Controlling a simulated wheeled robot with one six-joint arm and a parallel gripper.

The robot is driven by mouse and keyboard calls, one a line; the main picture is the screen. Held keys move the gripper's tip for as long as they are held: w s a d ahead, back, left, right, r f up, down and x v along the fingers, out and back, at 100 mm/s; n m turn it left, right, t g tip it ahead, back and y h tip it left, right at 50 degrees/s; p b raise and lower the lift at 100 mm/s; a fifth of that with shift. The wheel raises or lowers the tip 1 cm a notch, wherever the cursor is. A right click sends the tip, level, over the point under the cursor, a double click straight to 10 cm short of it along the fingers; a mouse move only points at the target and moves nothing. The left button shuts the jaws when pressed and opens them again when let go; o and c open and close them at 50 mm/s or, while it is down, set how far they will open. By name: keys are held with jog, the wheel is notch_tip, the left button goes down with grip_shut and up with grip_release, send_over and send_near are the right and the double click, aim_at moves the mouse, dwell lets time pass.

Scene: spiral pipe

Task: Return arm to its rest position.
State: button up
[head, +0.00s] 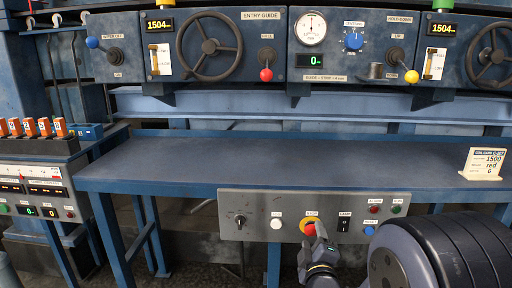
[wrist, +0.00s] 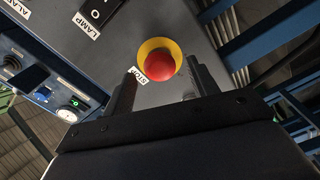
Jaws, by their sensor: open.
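My gripper (head: 318,243) is raised in front of the grey control panel (head: 258,222) below the table edge, close to the red stop button (head: 310,229) with its yellow collar. In the wrist view my gripper (wrist: 163,78) is open, its two dark fingers apart and nothing between them. The red stop button (wrist: 160,66) shows just beyond the fingertips, between them in the picture. I cannot tell whether the fingers touch it. Part of my dark arm fills the lower right of the head view.
The blue table (head: 300,165) is clear except for a small card (head: 484,164) at its right. Handwheels (head: 208,46) and levers with coloured knobs line the back console. Orange-topped pieces (head: 38,127) stand in a rack at left. A lamp switch (head: 343,225) sits right of the stop button.

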jog(key=shift+w+d, duration=0.1)
jog(key=shift+w, duration=0.7)
jog(key=shift+w+r+p, duration=0.15)
jog(key=shift+w+p, duration=0.1)
jog(key=shift+p, duration=0.15)
jog(key=shift+w+p, duration=0.15)
jog(key=shift+p, duration=0.15)
jog(key=shift+f+b, duration=0.25)
jog(key=shift+b, duration=0.15)
